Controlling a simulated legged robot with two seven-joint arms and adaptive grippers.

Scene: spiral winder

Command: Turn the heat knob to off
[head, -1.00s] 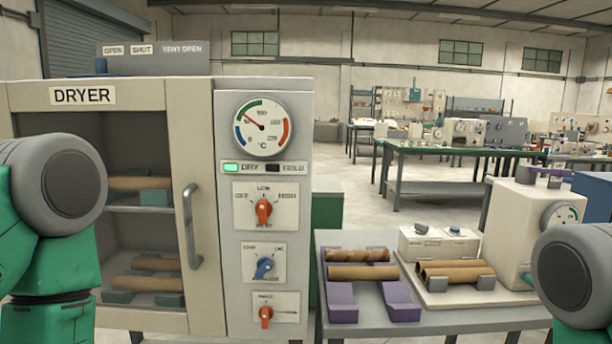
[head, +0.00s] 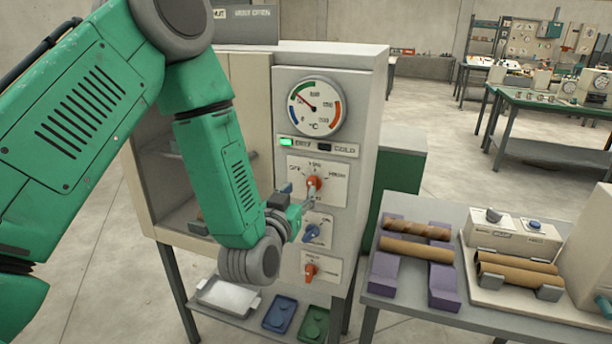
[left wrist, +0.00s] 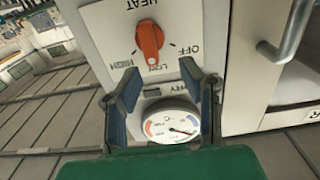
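The heat knob (head: 313,184) is orange-red, on a white plate of the dryer's front panel, marked OFF, LOW, HIGH and HEAT. Its pointed end appears to be at LOW. The knob also shows in the left wrist view (left wrist: 150,40), where the labels are upside down. My left gripper (head: 290,199) is just in front of the panel, beside the knob's lower left. In the left wrist view its two fingers (left wrist: 160,72) are spread apart with nothing between them, and the knob lies just beyond the tips, apparently untouched. My right gripper is not in view.
Below the heat knob are a blue knob (head: 312,232) and another orange knob (head: 310,271). A round gauge (head: 314,107) and a lit green DRY lamp (head: 287,142) are above. The dryer door handle (left wrist: 290,33) is close by. A table with tubes (head: 416,249) stands right.

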